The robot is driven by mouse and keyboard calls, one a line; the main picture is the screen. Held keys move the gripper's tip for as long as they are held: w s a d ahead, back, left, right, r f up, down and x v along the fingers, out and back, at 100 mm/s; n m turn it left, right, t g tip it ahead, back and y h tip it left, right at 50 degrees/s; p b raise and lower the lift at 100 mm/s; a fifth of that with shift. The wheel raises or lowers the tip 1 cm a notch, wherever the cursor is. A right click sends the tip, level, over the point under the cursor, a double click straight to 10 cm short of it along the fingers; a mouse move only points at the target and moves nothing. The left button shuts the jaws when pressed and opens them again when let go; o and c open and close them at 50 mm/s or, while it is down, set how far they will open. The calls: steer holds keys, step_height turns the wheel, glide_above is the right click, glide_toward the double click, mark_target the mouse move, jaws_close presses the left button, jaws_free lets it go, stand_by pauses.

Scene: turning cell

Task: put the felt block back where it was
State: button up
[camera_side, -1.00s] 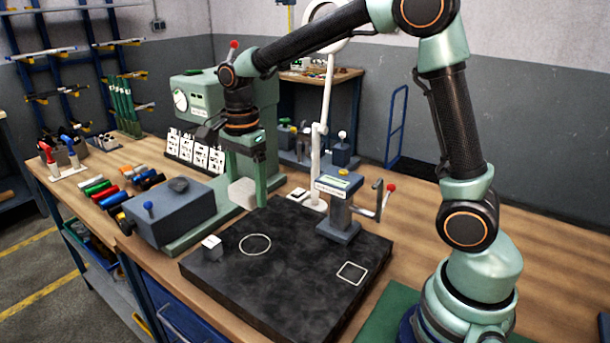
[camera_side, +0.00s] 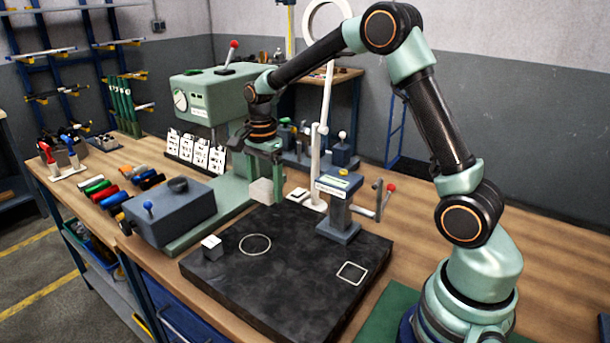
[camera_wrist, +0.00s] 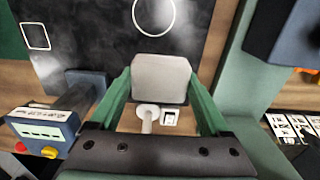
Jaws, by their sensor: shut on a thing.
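The felt block, a pale grey block (camera_side: 260,191), is held between the green fingers of my gripper (camera_side: 264,184). In the wrist view the block (camera_wrist: 160,78) sits between both fingertips (camera_wrist: 160,85). It hangs near the back edge of the black slab (camera_side: 300,270); its exact height is hard to tell. The slab has a white circle outline (camera_side: 255,244) at its left and a white square outline (camera_side: 351,273) at its right. Both outlines are empty.
A small white-topped cube (camera_side: 212,247) sits on the slab's left corner. A blue-grey crank device (camera_side: 338,205) stands at the slab's back right. The green machine (camera_side: 212,95) and a grey box (camera_side: 170,212) are to the left. The slab's middle is clear.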

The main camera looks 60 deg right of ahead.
mark_target(268, 227)
step_height(268, 227, down, 8)
steer(key=shift+f, duration=0.25)
steer(key=shift+f, duration=0.2)
steer(key=o, duration=1)
steer(key=shift+r, duration=0.15)
